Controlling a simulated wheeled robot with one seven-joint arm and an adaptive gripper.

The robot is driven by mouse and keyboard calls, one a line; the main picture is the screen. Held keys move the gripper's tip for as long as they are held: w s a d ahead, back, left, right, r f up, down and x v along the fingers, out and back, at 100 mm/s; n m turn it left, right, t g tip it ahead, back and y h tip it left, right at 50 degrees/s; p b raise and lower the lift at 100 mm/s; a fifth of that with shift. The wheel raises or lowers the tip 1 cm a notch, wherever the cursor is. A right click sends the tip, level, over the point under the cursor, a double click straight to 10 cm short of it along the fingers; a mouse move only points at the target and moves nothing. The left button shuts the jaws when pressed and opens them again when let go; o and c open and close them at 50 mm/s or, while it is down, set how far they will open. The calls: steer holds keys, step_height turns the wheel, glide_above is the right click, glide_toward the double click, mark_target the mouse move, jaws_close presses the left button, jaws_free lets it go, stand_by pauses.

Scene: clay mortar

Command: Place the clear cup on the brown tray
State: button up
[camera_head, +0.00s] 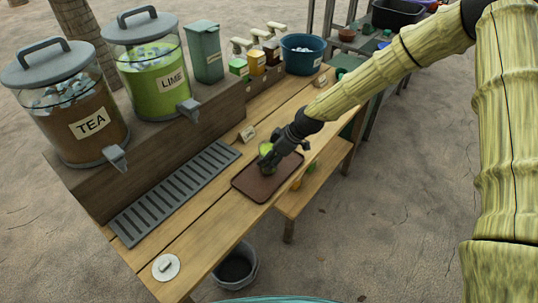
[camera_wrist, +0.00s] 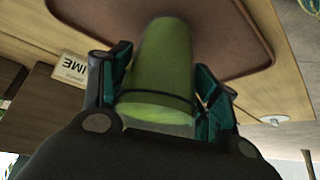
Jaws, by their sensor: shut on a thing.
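The clear cup (camera_head: 265,149) holds green liquid and stands at the back-left part of the brown tray (camera_head: 258,191). My gripper (camera_head: 272,158) reaches in from the right and is shut around it. In the wrist view the cup (camera_wrist: 163,65) sits between the two fingers of my gripper (camera_wrist: 160,95), with the brown tray (camera_wrist: 225,30) beyond it. The cup appears upright on or just above the tray; I cannot tell whether its base touches.
TEA (camera_head: 65,110) and LIME (camera_head: 150,70) dispensers stand on a raised wooden shelf at the left. A grey slotted drip grate (camera_head: 175,192) lies left of the tray. A small sign (camera_head: 247,133) stands behind the tray. A white disc (camera_head: 166,267) lies on the near table end.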

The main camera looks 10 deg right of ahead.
steer(key=shift+f, duration=0.1)
steer(key=o, duration=1.4)
steer(key=shift+r, duration=0.2)
steer(key=shift+b+v, duration=1)
steer(key=shift+v, duration=4.95)
steer(key=shift+s+f, duration=0.1)
